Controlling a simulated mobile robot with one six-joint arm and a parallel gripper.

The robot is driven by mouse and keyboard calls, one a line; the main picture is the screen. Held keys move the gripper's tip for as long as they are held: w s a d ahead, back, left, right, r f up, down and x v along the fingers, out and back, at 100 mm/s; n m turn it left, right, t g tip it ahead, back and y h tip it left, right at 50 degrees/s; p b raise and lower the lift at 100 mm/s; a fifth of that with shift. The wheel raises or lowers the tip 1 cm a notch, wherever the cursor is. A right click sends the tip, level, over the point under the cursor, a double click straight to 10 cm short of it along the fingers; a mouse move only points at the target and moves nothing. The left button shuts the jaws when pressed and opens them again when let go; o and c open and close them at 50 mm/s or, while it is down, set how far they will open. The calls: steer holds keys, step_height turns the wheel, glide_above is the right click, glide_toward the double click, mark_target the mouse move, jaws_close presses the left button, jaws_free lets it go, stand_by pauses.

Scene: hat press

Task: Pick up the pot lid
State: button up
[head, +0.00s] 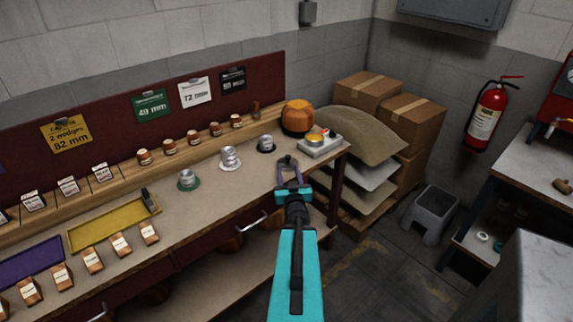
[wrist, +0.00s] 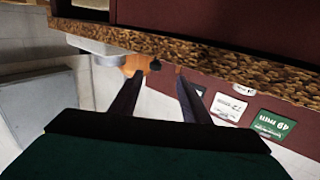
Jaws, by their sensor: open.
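A small white unit (head: 320,147) stands on the right end of the workbench, with a round brass-yellow top (head: 316,137) and a small red part on it. The round top may be the pot lid; it is too small to be sure. My gripper (head: 289,160) is open and empty, in front of the bench edge, to the left of and nearer than the white unit. In the wrist view, my two dark fingers (wrist: 160,76) stand apart with nothing between them. An orange rounded thing (wrist: 136,64) shows beyond the left fingertip.
A large orange rounded block (head: 298,117) stands behind the white unit. Several metal cylinders, one a dark-based silver one (head: 266,143), stand left of my gripper. A grey stool (head: 433,210) stands on the floor.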

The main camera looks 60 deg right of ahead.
mark_target(288, 159)
steer(key=shift+s+d, duration=0.2)
steer(key=shift+d, duration=0.1)
steer(key=shift+f+b, duration=0.1)
steer(key=shift+b, duration=0.3)
steer(key=shift+w+d+f+b, duration=0.1)
steer(key=shift+w+d+b, duration=0.3)
steer(key=shift+b, duration=0.45)
steer(key=b+x, duration=0.1)
steer(key=b, duration=0.3)
steer(key=shift+w+d, duration=0.2)
steer(key=shift+d, duration=0.15)
steer(key=w+d+b, duration=0.1)
steer(key=b, duration=0.2)
steer(key=shift+b, duration=0.4)
steer(key=b, duration=0.2)
steer(key=d+b, duration=0.1)
steer(key=b, duration=0.2)
steer(key=shift+w, duration=0.3)
steer(key=shift+w+d, duration=0.2)
steer(key=shift+d, duration=0.15)
steer(key=shift+r+x, duration=0.25)
steer(key=shift+x, duration=0.85)
steer(key=shift+w+d, duration=0.1)
